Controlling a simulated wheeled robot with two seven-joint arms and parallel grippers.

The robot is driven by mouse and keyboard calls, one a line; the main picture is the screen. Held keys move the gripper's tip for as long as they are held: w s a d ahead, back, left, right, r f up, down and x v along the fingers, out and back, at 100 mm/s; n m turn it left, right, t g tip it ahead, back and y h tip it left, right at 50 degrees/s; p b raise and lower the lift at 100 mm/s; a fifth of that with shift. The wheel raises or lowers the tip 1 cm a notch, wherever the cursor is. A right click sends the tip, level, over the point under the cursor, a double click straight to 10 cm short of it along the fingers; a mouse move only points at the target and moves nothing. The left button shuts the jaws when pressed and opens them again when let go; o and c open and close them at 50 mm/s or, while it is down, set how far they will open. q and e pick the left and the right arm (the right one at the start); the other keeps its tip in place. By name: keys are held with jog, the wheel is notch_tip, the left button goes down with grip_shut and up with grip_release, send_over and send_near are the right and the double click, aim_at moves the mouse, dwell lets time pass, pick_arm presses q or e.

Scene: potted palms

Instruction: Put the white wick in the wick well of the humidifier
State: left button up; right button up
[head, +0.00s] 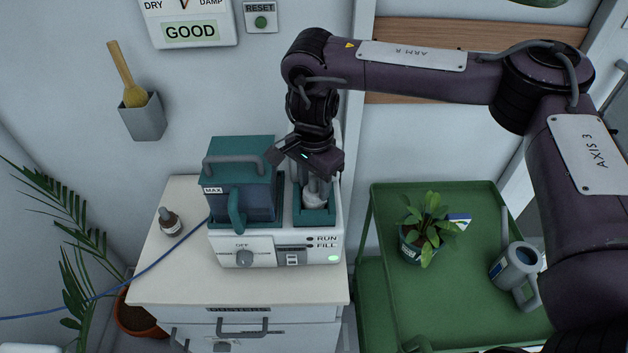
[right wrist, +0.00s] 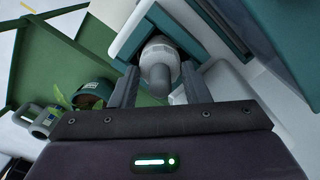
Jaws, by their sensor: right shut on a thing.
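The humidifier (head: 228,246) is a white unit with a teal tank (head: 230,170) on its left and a teal-rimmed wick well (head: 316,219) on its right. My right gripper (head: 314,190) points down over the well and is shut on the white wick (head: 314,202). The wick's lower part shows at the well's opening; how deep it sits is hidden. In the right wrist view the wick (right wrist: 158,58) is between the fingers of my right gripper (right wrist: 160,85), with the teal well rim (right wrist: 122,45) around it. My left gripper is not in view.
The humidifier stands on a white cabinet (head: 180,275) with a small dark bottle (head: 170,222) at left. A blue cord (head: 130,285) runs left. A green cart (head: 395,305) at right holds a potted plant (head: 412,248) and a watering can (head: 515,268).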

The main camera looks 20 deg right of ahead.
jog(key=shift+f, duration=0.1)
jog(key=o, duration=1.2)
notch_tip(320, 180, up, 12)
jog(key=shift+r+p, duration=0.15)
jog(key=shift+p, duration=0.15)
jog(key=shift+s, duration=0.1)
